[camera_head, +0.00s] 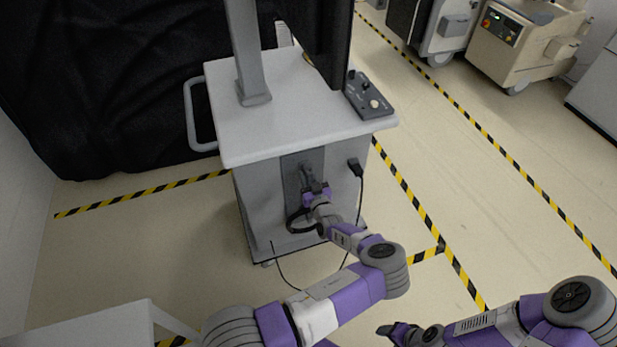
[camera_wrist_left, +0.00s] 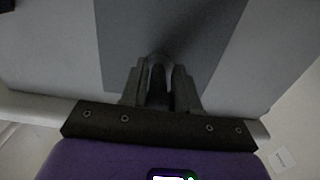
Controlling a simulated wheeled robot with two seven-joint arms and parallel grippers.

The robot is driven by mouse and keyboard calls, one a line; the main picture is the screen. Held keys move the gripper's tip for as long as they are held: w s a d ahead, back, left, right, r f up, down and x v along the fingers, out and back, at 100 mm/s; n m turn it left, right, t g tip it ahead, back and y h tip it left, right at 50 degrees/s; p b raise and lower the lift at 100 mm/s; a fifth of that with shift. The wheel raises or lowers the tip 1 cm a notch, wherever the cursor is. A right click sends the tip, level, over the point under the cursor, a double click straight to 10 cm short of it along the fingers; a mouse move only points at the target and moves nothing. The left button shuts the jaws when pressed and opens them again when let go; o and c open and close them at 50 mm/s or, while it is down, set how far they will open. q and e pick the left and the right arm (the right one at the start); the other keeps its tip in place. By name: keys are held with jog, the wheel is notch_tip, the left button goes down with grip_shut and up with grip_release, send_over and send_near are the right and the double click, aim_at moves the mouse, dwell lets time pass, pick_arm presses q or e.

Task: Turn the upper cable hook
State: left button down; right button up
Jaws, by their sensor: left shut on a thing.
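The cart (camera_head: 240,185) has a dark grey panel (camera_head: 289,170) on its front side, which also shows in the wrist view (camera_wrist_left: 120,40). The upper cable hook (camera_wrist_left: 159,62) is a small grey curved piece on this panel, mostly hidden by the fingers. My left gripper (camera_head: 306,178) reaches the panel and is shut on the hook, with a finger on each side of it in the wrist view (camera_wrist_left: 160,88).
A black plug (camera_head: 355,167) with a hanging cable is right of the panel. A control box (camera_head: 368,97) and a post (camera_head: 246,50) stand on the cart top. A black drape (camera_head: 90,90) is behind left. Open floor (camera_head: 440,180) with striped tape lies to the right.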

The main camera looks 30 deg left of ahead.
dwell(0.4)
pick_arm(q)
jog(key=c, duration=0.9)
grip_release()
jog(key=p+v, duration=0.1)
jog(key=v, duration=0.6)
jog(key=shift+s+d, duration=0.15)
jog(key=shift+s, duration=0.1)
